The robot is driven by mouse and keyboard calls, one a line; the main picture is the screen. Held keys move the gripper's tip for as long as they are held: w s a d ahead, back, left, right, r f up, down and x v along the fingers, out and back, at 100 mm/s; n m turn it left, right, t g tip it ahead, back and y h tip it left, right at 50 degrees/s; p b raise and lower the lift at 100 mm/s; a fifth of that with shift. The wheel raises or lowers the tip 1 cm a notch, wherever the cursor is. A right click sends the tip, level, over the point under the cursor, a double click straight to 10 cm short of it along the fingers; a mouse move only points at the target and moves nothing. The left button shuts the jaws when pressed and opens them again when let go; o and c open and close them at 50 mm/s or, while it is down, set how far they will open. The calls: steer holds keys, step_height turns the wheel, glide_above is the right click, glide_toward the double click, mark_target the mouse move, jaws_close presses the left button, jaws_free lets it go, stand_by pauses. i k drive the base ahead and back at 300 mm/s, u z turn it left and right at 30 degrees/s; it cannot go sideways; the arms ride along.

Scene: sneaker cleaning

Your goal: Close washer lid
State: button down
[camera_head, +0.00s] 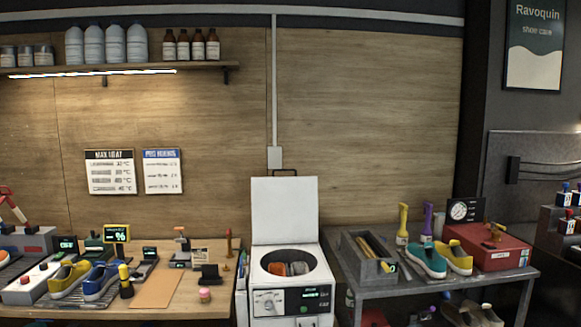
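The white washer (262,304) stands in the lower middle of the head view, between two work surfaces. Its lid (284,211) stands open and upright at the back, with a dark handle (285,172) on its top edge. The round drum opening (291,256) is uncovered. Inside it lie an orange item (278,268) and a grey-white item (299,268); I cannot tell what they are. The front panel has a dial and a green-lit display (311,294). My gripper is not in view.
On the left wooden table are a yellow shoe (69,279), a blue shoe (101,281) and small tools. On the right grey table are a grey box (368,262), a teal shoe (427,259), a yellow shoe and a red box (497,250).

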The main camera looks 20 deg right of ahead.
mark_target(284, 209)
steer(key=u, duration=0.1)
steer(key=i, duration=0.95)
steer(key=z, duration=0.1)
